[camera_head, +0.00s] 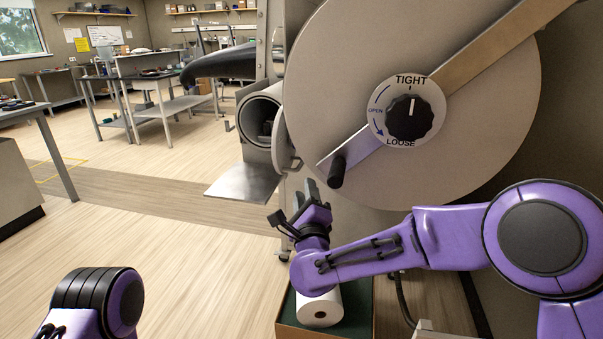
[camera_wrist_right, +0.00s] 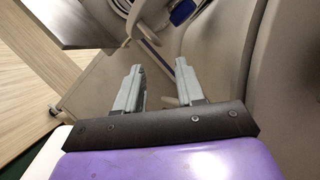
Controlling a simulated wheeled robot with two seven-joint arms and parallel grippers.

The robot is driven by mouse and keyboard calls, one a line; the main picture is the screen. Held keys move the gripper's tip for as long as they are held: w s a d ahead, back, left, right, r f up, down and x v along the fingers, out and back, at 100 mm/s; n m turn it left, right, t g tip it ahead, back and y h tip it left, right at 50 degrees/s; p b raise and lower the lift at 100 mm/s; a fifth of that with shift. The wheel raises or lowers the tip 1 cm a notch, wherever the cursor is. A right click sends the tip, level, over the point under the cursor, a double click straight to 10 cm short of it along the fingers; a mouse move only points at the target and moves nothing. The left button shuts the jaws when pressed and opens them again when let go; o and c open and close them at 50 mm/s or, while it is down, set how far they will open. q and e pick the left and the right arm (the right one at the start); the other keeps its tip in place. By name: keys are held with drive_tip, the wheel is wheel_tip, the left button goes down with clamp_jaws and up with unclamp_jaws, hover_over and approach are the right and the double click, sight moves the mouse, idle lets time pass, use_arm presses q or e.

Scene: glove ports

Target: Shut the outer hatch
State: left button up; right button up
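A large pale round hatch (camera_head: 310,80) faces me at the upper right, crossed by a diagonal bar (camera_head: 470,65) with a dark handle (camera_head: 337,171). Its black knob (camera_head: 411,120) points to TIGHT. Left of it, a small round port (camera_head: 258,112) stands open, and its smaller round door (camera_head: 283,142) hangs at the port's right side. I cannot tell which is the outer hatch. My right gripper (camera_head: 308,188) is below the small door and bar handle, apart from both. The right wrist view shows its two fingers (camera_wrist_right: 157,70) spread and empty. My left gripper is out of frame.
A metal shelf (camera_head: 242,183) juts out under the small port. A box (camera_head: 365,307) holding a white roll (camera_head: 320,310) sits below my right wrist. Work tables (camera_head: 170,105) stand farther back. The floor at the left middle is clear.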

sight(301, 166)
drive_tip(key=p+x, duration=0.2)
drive_tip(key=x, duration=0.8)
drive_tip(key=shift+a+f, duration=0.1)
clamp_jaws()
